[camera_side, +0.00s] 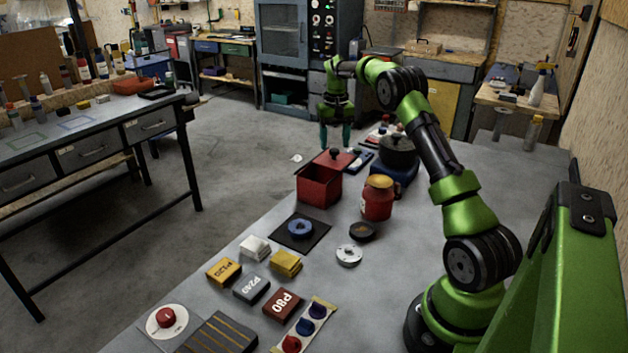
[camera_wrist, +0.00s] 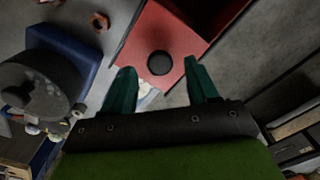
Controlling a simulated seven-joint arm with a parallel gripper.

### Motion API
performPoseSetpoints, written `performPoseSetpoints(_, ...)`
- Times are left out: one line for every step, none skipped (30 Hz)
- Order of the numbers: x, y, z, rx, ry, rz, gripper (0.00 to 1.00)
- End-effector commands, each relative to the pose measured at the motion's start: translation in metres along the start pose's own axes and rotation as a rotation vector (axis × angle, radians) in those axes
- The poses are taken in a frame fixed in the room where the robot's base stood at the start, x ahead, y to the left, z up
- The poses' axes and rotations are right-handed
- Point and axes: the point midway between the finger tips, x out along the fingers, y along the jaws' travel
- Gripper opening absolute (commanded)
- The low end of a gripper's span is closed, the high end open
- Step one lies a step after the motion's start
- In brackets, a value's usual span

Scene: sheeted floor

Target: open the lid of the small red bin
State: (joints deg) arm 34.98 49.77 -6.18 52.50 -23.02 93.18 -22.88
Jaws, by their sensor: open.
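The small red bin (camera_side: 319,187) stands on the grey bench in the side view. Its red lid (camera_side: 343,161) sits toward the bin's far right side with a dark knob (camera_side: 335,153) on it. In the wrist view the lid (camera_wrist: 140,40) lies beside a dark opening (camera_wrist: 208,14) into the bin, so the lid looks at least partly open. My gripper (camera_side: 335,146) is open, with its teal fingers pointing down near the lid's far side. In the wrist view the round knob (camera_wrist: 161,63) shows between the fingertips; contact cannot be told.
A dark pot (camera_side: 398,150) on a blue base stands right of the bin. A red jar with a yellow lid (camera_side: 377,198) is nearer. A blue ring on a black mat (camera_side: 301,231) and several sanding blocks lie in front. The bench's left edge runs close by the bin.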

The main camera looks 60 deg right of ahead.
Motion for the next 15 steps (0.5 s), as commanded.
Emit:
performPoseSetpoints(-0.012,0.0,-0.001,0.0,0.006,0.001,0.59)
performPoseSetpoints(-0.018,0.0,-0.001,0.0,0.007,0.001,0.59)
performPoseSetpoints(-0.028,0.0,-0.001,0.001,0.007,0.0,0.59)
performPoseSetpoints(-0.035,0.0,-0.001,0.0,0.008,0.001,0.59)
performPoseSetpoints(-0.042,0.0,-0.001,0.0,0.007,0.001,0.59)
performPoseSetpoints(-0.051,0.0,-0.001,0.0,0.007,0.0,0.59)
performPoseSetpoints(-0.058,0.0,-0.001,0.001,0.007,0.001,0.59)
performPoseSetpoints(-0.063,0.0,-0.001,0.0,0.006,0.001,0.59)
performPoseSetpoints(-0.071,0.0,-0.001,0.0,0.006,0.002,0.59)
performPoseSetpoints(-0.076,0.0,-0.001,-0.001,0.006,0.001,0.59)
performPoseSetpoints(-0.081,0.0,-0.001,0.001,0.005,0.0,0.59)
performPoseSetpoints(-0.084,0.0,-0.001,-0.001,0.003,0.002,0.59)
performPoseSetpoints(-0.087,0.0,-0.001,0.0,0.003,0.001,0.59)
performPoseSetpoints(-0.09,0.0,-0.001,-0.001,0.003,0.001,0.59)
performPoseSetpoints(-0.093,0.0,-0.001,-0.001,0.002,0.002,0.59)
